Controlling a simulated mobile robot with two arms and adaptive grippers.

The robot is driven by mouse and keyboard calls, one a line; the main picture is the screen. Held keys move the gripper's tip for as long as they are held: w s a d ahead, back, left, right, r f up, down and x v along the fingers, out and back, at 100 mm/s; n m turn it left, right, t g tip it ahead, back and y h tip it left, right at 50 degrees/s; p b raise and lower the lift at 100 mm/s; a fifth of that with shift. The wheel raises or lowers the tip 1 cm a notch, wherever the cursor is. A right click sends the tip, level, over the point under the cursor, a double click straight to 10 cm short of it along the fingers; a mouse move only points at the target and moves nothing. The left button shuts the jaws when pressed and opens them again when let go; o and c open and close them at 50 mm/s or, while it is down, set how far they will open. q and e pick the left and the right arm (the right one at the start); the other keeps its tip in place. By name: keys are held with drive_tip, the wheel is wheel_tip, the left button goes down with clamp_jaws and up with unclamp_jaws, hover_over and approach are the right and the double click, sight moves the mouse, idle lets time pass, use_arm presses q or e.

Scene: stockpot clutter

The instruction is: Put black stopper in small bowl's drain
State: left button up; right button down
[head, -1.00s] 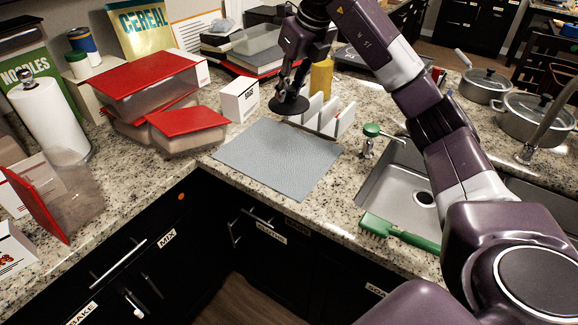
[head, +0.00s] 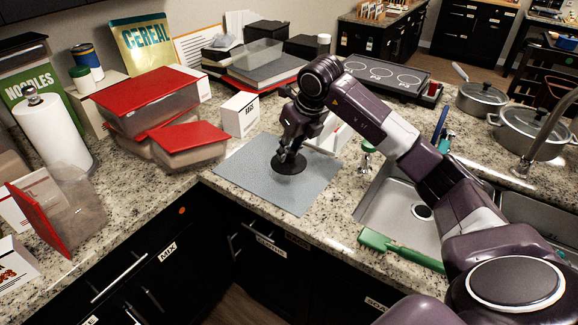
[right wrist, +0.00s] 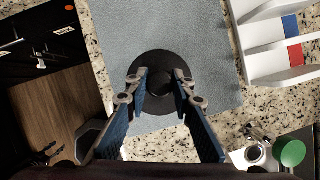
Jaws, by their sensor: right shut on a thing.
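The black stopper (head: 287,164) is a dark round disc with a raised knob. My right gripper (head: 291,153) is shut on the stopper's knob and holds it over the grey mat (head: 240,165). The right wrist view also shows the stopper (right wrist: 150,62) between the two fingers. The steel sink bowl (head: 380,207) lies to the right of the gripper, with a round drain (head: 421,211) in its floor. A second bowl (head: 525,214) at the far right is partly hidden by my right arm. My left gripper is out of view.
A green brush (head: 400,250) lies along the sink's front edge. A green-topped dispenser (right wrist: 288,152) stands by the sink's corner, and a white rack (right wrist: 275,45) stands behind the mat. Red-lidded containers (head: 188,140) and a white box (head: 240,115) are to the left.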

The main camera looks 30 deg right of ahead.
sight(292, 164)
drive_tip(key=shift+f+p, duration=0.65)
drive_tip(key=shift+f, duration=2.55)
drive_tip(key=shift+f, duration=0.2)
drive_tip(key=c, duration=1.7)
unclamp_jaws()
drive_tip(key=shift+o, duration=0.2)
